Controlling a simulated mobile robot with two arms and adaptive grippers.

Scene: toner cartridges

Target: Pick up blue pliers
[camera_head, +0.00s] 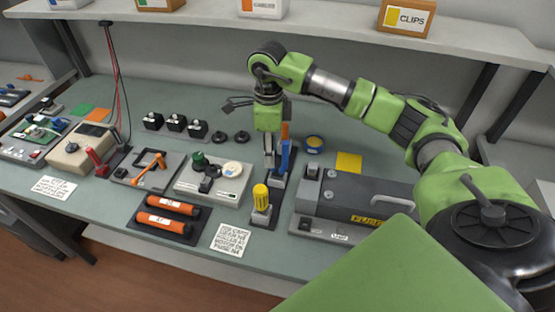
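The blue pliers (285,157) appear as an upright blue shape on a dark narrow holder near the middle of the bench, with a bit of orange showing above it. My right gripper (269,158) points down just to the left of the blue shape, very close to it. Its fingers are small and partly overlap the blue part, so I cannot tell whether they touch it or how far apart they are. My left gripper is not in view.
A yellow-handled tool (261,198) stands in front. A grey fuser unit (360,195) sits to the right, a white tray (213,181) to the left. Orange cartridges (168,213) lie front left. A shelf (330,32) with boxes hangs behind. The back-left bench has some free room.

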